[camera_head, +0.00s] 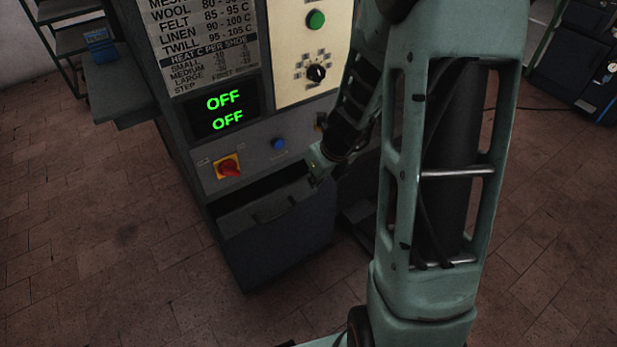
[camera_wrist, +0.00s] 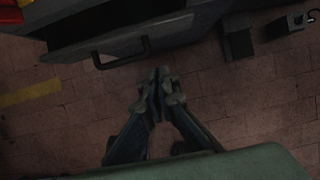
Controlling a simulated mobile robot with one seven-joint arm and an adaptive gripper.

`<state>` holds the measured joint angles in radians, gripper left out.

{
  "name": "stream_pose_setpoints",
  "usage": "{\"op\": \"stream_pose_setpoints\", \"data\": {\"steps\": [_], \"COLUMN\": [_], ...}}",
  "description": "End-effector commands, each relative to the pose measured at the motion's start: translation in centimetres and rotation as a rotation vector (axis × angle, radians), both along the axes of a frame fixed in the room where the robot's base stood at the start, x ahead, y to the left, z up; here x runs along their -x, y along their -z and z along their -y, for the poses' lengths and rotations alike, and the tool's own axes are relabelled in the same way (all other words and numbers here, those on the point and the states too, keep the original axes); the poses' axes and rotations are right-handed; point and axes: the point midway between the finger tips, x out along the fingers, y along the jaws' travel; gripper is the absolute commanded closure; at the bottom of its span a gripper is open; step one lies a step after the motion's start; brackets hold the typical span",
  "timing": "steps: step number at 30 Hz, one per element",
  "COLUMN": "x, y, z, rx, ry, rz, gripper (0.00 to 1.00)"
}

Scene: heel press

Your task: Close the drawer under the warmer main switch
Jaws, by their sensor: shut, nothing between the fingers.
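The drawer (camera_head: 275,240) is a dark box front low on the grey machine, below the red main switch on its yellow plate (camera_head: 228,168). It stands pulled out, with a dark opening showing above its front. In the wrist view the drawer front (camera_wrist: 125,42) runs across the top, with its dark bar handle (camera_wrist: 120,58). My gripper (camera_wrist: 160,74) is shut and empty, in front of the handle and to its right in that view. I cannot tell whether it touches the drawer.
The display (camera_head: 224,114) reads OFF twice. A blue button (camera_head: 279,144) sits right of the switch. Dark pedals or blocks (camera_wrist: 236,38) stand low beside the drawer. A side shelf (camera_head: 113,88) juts out at left. The brick floor (camera_head: 120,250) in front is clear.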

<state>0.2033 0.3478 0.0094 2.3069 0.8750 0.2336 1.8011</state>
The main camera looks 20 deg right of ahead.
Motion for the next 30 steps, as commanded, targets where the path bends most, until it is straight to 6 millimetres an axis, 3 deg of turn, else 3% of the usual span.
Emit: {"op": "stream_pose_setpoints", "data": {"steps": [15, 17, 22, 30], "x": [-3.6, -4.6, -6.3, -7.2], "y": [9.7, 8.7, 8.8, 8.9], "z": [-1.2, -1.6, -2.1, -2.3], "rx": [-0.001, 0.000, 0.000, 0.000], "ry": [0.001, -0.005, -0.003, 0.000], "rz": [0.000, 0.002, 0.001, 0.000], "gripper": [1.00, 1.00, 1.00, 1.00]}}
